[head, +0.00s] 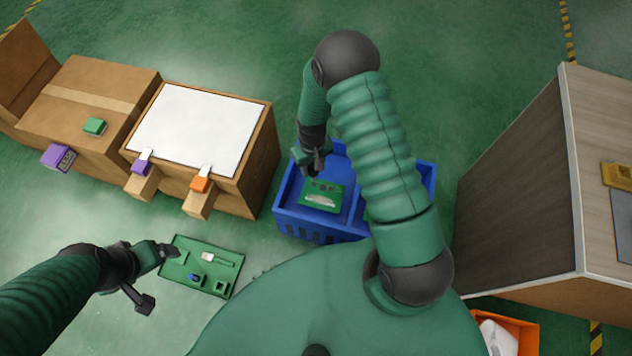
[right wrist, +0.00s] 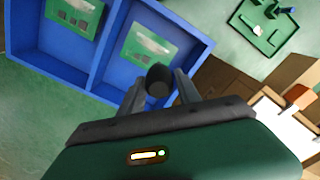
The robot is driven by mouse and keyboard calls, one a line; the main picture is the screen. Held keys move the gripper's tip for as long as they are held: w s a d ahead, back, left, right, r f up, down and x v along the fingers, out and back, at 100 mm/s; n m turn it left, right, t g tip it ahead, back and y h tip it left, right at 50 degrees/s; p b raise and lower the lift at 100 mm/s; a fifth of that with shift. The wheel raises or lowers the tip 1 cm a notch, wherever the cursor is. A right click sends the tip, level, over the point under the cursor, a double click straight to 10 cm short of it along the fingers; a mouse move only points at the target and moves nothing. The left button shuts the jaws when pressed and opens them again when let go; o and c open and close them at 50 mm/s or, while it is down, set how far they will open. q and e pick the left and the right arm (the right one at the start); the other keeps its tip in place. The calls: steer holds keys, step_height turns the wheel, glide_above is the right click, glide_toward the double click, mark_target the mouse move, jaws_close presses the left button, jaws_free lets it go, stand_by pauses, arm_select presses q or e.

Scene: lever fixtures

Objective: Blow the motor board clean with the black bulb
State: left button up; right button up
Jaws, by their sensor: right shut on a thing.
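A blue crate (head: 292,214) with two compartments stands on the floor. A green board (head: 322,188) with a pale dusty patch lies in its left compartment; this board also shows in the right wrist view (right wrist: 135,48). A second green board (right wrist: 75,10) with a pale patch lies in the other compartment, mostly behind my arm in the head view. I cannot tell which is the motor board. My right gripper (head: 315,170) is shut on the black bulb (right wrist: 159,78), above the first board. My left gripper (head: 155,278) is open and empty beside a green tray.
The green tray (head: 184,272) holds small parts, one of them blue. Cardboard boxes (head: 95,82) and a white-topped box (head: 195,125) with purple (head: 139,167) and orange (head: 200,184) levers stand left. A wooden cabinet (head: 520,180) and orange bin (head: 528,335) are right.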

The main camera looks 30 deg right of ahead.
steer(key=f, duration=0.2)
steer(key=d+f+b, duration=0.1)
steer(key=f, duration=0.2)
steer(key=shift+s+d, duration=0.1)
arm_select(q)
steer(key=b+x, duration=0.1)
steer(key=x, duration=0.1)
steer(key=b+x, duration=0.1)
steer(key=s+b+x, duration=0.1)
steer(key=x, duration=0.1)
steer(key=shift+d+f+b, duration=0.25)
steer(key=shift+f+b, duration=0.1)
steer(key=shift+f, duration=0.1)
arm_select(e)
step_height(320, 180, down, 4)
steer(key=shift+r, duration=0.25)
steer(key=o, duration=0.8)
steer(key=shift+c, duration=0.6)
jaws_close()
